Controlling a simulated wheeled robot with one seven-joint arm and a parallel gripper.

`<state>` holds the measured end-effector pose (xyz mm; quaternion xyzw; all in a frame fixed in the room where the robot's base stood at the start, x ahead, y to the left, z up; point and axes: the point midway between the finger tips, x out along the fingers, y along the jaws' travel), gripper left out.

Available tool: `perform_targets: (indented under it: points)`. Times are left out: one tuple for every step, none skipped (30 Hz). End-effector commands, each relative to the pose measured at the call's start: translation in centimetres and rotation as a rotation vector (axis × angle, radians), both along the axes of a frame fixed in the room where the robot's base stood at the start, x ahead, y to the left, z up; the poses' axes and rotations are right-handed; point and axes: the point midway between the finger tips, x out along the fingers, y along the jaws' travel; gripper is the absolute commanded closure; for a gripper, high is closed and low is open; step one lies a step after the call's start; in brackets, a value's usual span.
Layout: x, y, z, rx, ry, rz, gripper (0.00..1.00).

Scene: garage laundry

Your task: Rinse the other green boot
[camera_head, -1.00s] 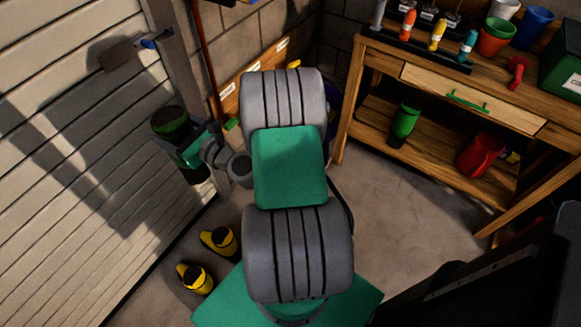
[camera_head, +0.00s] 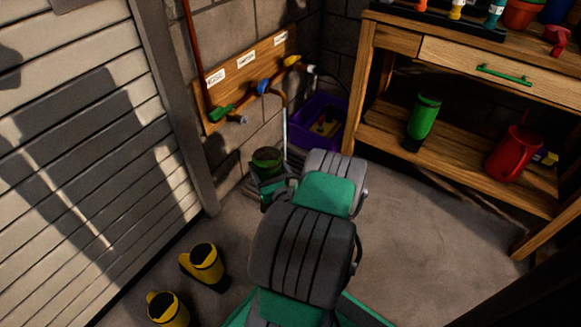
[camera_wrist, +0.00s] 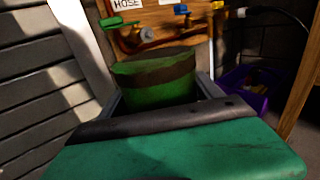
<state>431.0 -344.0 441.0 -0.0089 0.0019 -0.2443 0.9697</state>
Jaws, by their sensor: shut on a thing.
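My gripper (camera_head: 268,182) is shut on a green boot (camera_head: 267,158), low in front of the tap board. The boot's round top also shows in the wrist view (camera_wrist: 155,72), with a brown band across it, between my two fingers; its lower part is hidden. A blue-handled tap (camera_head: 263,87) is on the board beyond the boot. A thin pale line (camera_head: 285,130) drops from its spout behind the boot; I cannot tell if it is water. Another green boot (camera_head: 424,115) stands on the bench's lower shelf.
Green (camera_head: 222,113) and yellow (camera_head: 292,61) tap handles flank the blue one. A purple tub (camera_head: 338,112) sits in the corner. The wooden bench (camera_head: 385,118) holds a red jug (camera_head: 510,153). Yellow boots (camera_head: 207,260) stand by the shutter. Floor right of my arm is clear.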

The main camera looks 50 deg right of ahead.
Motion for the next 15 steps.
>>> perform_targets:
  points:
    - [-0.4,-1.1,-1.1,-0.001,-0.002,-0.026,0.99]
    - [-0.6,-1.8,-1.3,-0.001,-0.002,-0.042,0.99]
    - [-0.9,-2.7,-1.5,-0.001,-0.002,-0.063,0.99]
    - [-1.1,-3.3,-1.6,-0.001,-0.002,-0.079,0.99]
    - [-1.3,-3.8,-1.7,0.0,-0.001,-0.093,0.99]
    - [-1.5,-4.5,-1.6,-0.002,-0.001,-0.111,0.99]
    - [-1.7,-5.0,-1.6,-0.001,-0.001,-0.124,0.99]
    - [-1.8,-5.4,-1.4,-0.001,-0.001,-0.135,0.99]
    - [-2.0,-6.0,-1.2,-0.002,-0.001,-0.151,0.99]
    - [-2.1,-6.3,-1.1,-0.002,-0.001,-0.161,0.99]
    - [-2.3,-6.6,-1.0,-0.002,-0.001,-0.171,0.99]
    - [-2.4,-7.0,-0.7,-0.003,-0.002,-0.184,0.99]
    - [-2.5,-7.3,-0.6,-0.003,-0.002,-0.192,0.99]
    - [-2.6,-7.5,-0.4,-0.003,-0.001,-0.201,0.99]
    - [-2.8,-7.8,-0.3,-0.003,-0.002,-0.211,0.99]
